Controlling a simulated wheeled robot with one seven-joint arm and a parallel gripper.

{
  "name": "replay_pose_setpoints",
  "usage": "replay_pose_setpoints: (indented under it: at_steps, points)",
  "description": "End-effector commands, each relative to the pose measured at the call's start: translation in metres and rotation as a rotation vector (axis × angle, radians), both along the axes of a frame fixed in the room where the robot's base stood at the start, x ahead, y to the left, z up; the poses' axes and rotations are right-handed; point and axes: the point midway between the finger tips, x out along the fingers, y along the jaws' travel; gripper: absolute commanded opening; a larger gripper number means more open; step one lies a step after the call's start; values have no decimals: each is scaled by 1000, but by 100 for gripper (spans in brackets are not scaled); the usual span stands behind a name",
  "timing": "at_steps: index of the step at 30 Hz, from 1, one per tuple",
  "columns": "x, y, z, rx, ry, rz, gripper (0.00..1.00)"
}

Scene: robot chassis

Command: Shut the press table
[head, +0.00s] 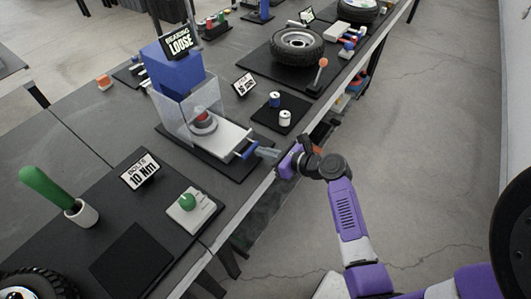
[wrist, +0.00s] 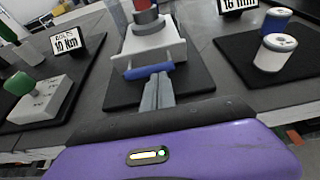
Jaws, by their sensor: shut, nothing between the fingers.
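The press (head: 179,70) is a blue block with a clear guard and a sign reading "BEARING LOOSE". Its white press table (head: 228,141) sticks out from under the guard toward the bench's front edge; it also shows in the wrist view (wrist: 140,46). A red and grey part (head: 202,121) sits on it. A blue handle bar (head: 246,150) is at the table's front, also in the wrist view (wrist: 140,72). My gripper (head: 262,152) is shut and empty, its fingertips (wrist: 157,78) right at the handle's front. I cannot tell whether they touch it.
A black mat with a blue can (head: 275,99) and a white can (head: 285,118) lies right of the press. Left are a "10 Nm" sign (head: 140,175) and a block with a green knob (head: 188,201). A tyre (head: 297,46) lies farther back. Floor beyond the bench edge is clear.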

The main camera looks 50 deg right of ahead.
Motion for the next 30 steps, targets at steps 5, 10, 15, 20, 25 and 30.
replay_pose_setpoints:
  at_steps: [5,10,15,20,25,30]
  points:
    - [8,0,2,-1,-1,4,0]
    - [38,1,2,-1,1,4,0]
    - [50,2,0,-1,0,0,0]
    - [51,2,1,-1,-2,2,0]
    - [52,3,1,-3,-3,3,0]
    - [50,5,0,-3,-3,4,0]
